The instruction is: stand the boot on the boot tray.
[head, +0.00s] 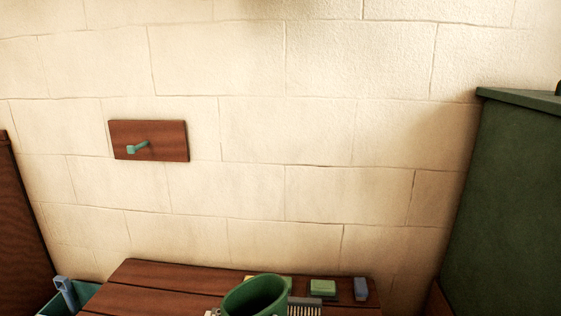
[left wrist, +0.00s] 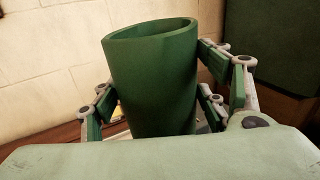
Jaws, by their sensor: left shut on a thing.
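The green boot (head: 255,297) shows at the bottom edge of the head view, its open top upward, in front of the wooden tabletop. In the left wrist view the boot's shaft (left wrist: 152,75) stands nearly upright, leaning slightly. My left gripper (left wrist: 157,98) is shut on the shaft, with finger links on both sides of it. The boot's foot is hidden in both views. I cannot make out a boot tray in either view. My right gripper is not in view.
A teal bin (head: 88,293) stands at the lower left. A dark green cabinet (head: 515,210) is at right. A peg board (head: 170,140) hangs on the wall.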

